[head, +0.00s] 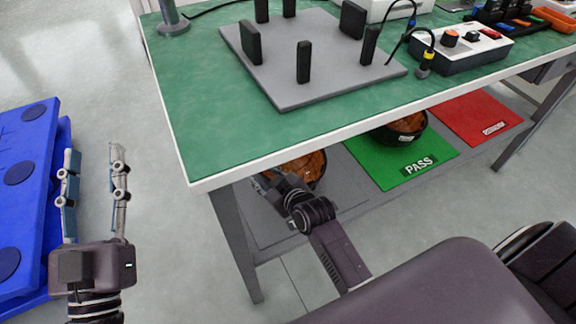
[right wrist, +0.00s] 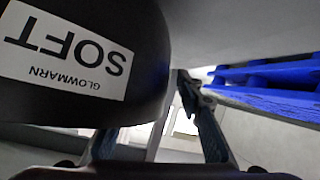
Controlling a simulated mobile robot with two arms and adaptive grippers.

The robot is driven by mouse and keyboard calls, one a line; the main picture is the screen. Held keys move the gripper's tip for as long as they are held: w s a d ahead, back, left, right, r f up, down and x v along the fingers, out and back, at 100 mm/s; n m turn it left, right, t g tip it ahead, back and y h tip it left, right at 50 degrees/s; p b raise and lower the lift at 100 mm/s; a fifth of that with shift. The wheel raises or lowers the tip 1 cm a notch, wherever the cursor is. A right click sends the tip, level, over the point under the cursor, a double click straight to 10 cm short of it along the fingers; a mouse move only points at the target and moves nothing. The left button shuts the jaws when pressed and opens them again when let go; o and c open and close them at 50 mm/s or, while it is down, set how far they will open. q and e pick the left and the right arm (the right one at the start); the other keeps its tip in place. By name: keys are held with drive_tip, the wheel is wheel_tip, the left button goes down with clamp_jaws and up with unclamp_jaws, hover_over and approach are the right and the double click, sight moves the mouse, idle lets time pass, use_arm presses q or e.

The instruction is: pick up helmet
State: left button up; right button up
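A dark bowl-shaped thing with an orange-brown inside (head: 312,163), seemingly an upturned helmet, is on the lower shelf, partly hidden by the tabletop. My right gripper (head: 262,183) is under the table edge at the nearer one. In the right wrist view a black shell (right wrist: 120,30), labelled "GLOWMARN SOFT" upside down, fills the upper left. The right fingers are apart, the left one partly behind the shell; contact cannot be told. My left gripper (head: 94,155) is open and empty, left of the table.
The green table (head: 200,100) overhangs the lower shelf (head: 350,200) and carries a grey plate with black posts and a control box (head: 465,50). A red mat (head: 478,115) lies right of the PASS mat (head: 390,165). Blue pallets (head: 30,200) stand at left.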

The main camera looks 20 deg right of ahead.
drive_tip(key=shift+w, duration=0.15)
drive_tip(key=shift+c, duration=0.3)
clamp_jaws()
drive_tip(key=shift+r, duration=0.25)
